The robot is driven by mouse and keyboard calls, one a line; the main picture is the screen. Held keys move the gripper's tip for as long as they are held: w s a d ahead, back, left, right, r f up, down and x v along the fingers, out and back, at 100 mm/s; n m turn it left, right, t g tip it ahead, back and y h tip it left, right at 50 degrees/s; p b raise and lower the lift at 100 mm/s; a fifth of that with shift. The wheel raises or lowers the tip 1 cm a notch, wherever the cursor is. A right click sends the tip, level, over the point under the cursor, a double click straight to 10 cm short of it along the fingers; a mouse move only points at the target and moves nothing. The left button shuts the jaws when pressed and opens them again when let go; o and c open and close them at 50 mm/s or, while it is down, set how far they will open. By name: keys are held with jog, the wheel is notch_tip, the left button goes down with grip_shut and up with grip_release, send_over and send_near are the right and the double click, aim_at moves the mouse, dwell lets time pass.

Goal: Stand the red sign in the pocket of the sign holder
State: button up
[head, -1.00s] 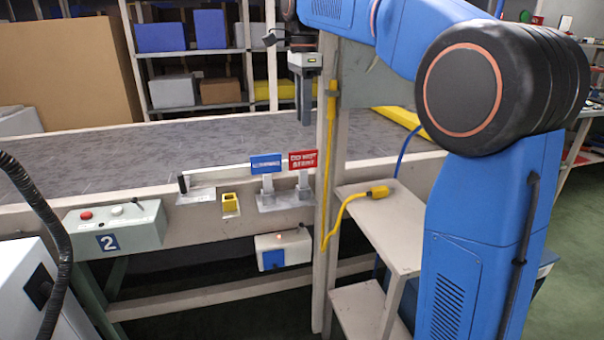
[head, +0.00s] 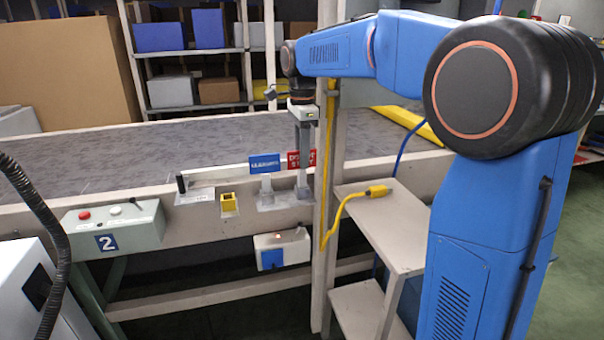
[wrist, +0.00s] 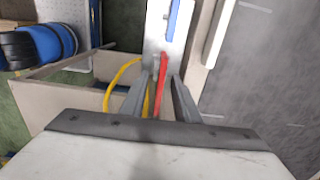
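The red sign (head: 293,161) stands upright on a pale stand at the conveyor's near edge, partly hidden behind my fingers. In the wrist view the red sign (wrist: 162,92) shows edge-on as a thin red strip between my two fingers. My gripper (head: 303,178) points down over it. In the wrist view my gripper (wrist: 162,82) is open, a finger on each side of the sign, with gaps showing.
A blue sign (head: 265,163) stands just left of the red one. A pale post (head: 326,170) with a yellow cable stands close right of my gripper. The conveyor belt (head: 120,155) is clear.

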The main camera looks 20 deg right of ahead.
jog(key=shift+f, duration=0.35)
jog(key=shift+f, duration=0.25)
dwell(0.4)
grip_shut()
